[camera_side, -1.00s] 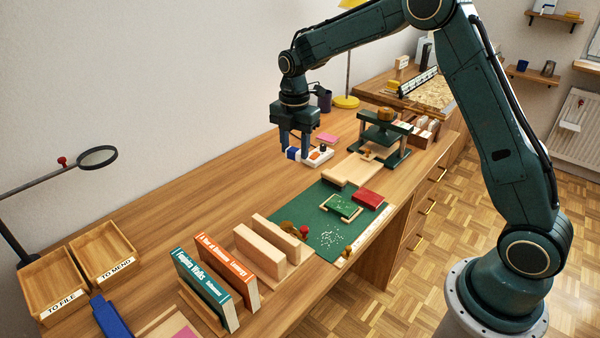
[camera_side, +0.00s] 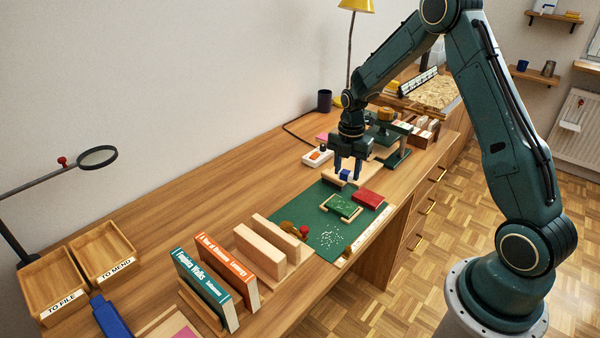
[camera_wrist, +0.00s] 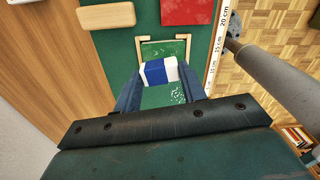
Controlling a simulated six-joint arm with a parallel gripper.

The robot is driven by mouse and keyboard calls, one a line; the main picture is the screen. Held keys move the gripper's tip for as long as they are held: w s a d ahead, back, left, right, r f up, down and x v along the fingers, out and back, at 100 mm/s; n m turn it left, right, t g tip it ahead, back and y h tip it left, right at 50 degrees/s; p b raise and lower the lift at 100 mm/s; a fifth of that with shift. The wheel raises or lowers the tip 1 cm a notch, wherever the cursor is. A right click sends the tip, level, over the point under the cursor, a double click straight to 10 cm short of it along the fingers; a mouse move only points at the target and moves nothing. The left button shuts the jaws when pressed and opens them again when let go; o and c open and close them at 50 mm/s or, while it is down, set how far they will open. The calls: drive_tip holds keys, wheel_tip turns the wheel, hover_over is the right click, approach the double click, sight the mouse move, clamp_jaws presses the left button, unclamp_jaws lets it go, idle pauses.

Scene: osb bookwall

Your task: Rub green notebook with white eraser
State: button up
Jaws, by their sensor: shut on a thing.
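My gripper (camera_side: 347,173) is shut on the white eraser with a blue sleeve (camera_side: 345,174). In the wrist view the eraser (camera_wrist: 157,71) lies crosswise between the two fingers (camera_wrist: 158,78), white at the ends and blue in the middle. The green notebook (camera_side: 343,205) lies in a light wooden frame on the green mat, with pale specks on its cover. The side view shows the eraser raised above the work, apart from the notebook.
A red book (camera_side: 369,199) lies beside the notebook on the green mat (camera_side: 310,205). White crumbs (camera_side: 330,238) lie on the mat. Wooden bookends (camera_side: 262,247) and upright books (camera_side: 226,270) stand to the left. A green press (camera_side: 395,155) stands behind. A ruler (camera_wrist: 213,60) borders the mat.

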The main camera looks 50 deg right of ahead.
hover_over(348, 202)
drive_tip(key=w, duration=0.1)
drive_tip(key=shift+w+a+f, duration=0.1)
drive_tip(key=shift+f, duration=1.6)
drive_tip(key=shift+w+a+f, duration=0.1)
drive_tip(key=shift+f, duration=2.3)
drive_tip(key=shift+a, duration=1.2)
drive_tip(key=shift+c, duration=0.3)
drive_tip(key=shift+w+a+r, duration=0.1)
drive_tip(key=shift+a, duration=0.6)
drive_tip(key=shift+d, duration=1.85)
drive_tip(key=shift+s+d, duration=0.2)
drive_tip(key=shift+s, duration=0.5)
drive_tip(key=shift+s+a, duration=0.1)
drive_tip(key=shift+a, duration=1.95)
drive_tip(key=shift+d, duration=2)
drive_tip(key=shift+r, duration=4.05)
drive_tip(key=shift+a, duration=0.1)
